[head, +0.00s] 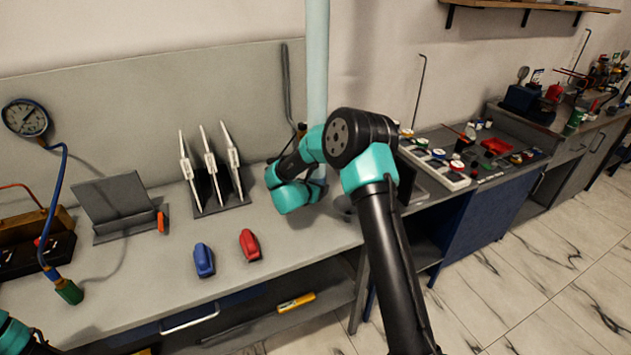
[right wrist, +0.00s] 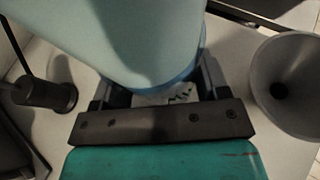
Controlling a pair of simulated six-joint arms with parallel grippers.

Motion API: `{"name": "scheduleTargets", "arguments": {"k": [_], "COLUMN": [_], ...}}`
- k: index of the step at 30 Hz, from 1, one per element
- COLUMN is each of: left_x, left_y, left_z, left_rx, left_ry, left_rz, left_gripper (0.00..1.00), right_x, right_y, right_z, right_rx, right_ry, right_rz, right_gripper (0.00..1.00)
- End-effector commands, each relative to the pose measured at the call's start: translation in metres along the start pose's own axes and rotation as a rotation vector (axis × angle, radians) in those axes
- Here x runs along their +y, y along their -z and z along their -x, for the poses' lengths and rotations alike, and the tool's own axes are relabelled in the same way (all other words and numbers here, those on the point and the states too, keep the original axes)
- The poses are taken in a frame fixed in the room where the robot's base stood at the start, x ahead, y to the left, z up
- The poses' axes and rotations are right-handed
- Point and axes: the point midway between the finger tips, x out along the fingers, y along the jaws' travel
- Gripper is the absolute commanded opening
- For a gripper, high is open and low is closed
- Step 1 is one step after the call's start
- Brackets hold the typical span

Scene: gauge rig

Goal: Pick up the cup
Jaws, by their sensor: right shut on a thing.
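A tall pale blue-green tube (head: 317,60) rises from the bench past the top of the head view. In the right wrist view the tube (right wrist: 130,35) has a bluer lower rim. My right gripper (right wrist: 155,85) has its fingers on either side of the tube's lower part and is shut on it. A small white patch with green marks shows between the fingers; I cannot tell what it belongs to. I cannot make out a cup for certain. In the head view my right arm hides these fingers. My left gripper is out of view.
A grey funnel-shaped piece (right wrist: 288,85) stands right of the fingers, and a dark knob-like post (right wrist: 47,95) left. A rack with white plates (head: 210,175), blue clamp (head: 204,260) and red clamp (head: 250,245) lie left of my right arm. The bench front is mostly clear.

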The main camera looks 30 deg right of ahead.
Motion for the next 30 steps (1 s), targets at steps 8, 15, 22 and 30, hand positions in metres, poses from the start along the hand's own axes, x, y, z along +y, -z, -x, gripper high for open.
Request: {"name": "scheduleTargets", "arguments": {"k": [8, 15, 22, 30], "left_x": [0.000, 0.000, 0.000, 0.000], "left_y": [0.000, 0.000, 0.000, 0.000], "left_z": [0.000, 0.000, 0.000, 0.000], "left_rx": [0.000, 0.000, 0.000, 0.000], "left_ry": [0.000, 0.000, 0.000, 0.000], "left_rz": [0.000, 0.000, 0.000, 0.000], "left_gripper": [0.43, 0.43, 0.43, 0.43], "right_x": [-0.029, -0.042, -0.044, -0.043], "right_y": [0.015, 0.022, 0.023, 0.023], "right_z": [0.053, 0.075, 0.078, 0.078], "right_rx": [0.000, -0.001, -0.001, -0.001], "right_ry": [-0.002, 0.000, 0.000, 0.000], "right_rz": [0.002, -0.001, -0.001, -0.001], "right_gripper": [0.45, 0.45, 0.45, 0.45]}}
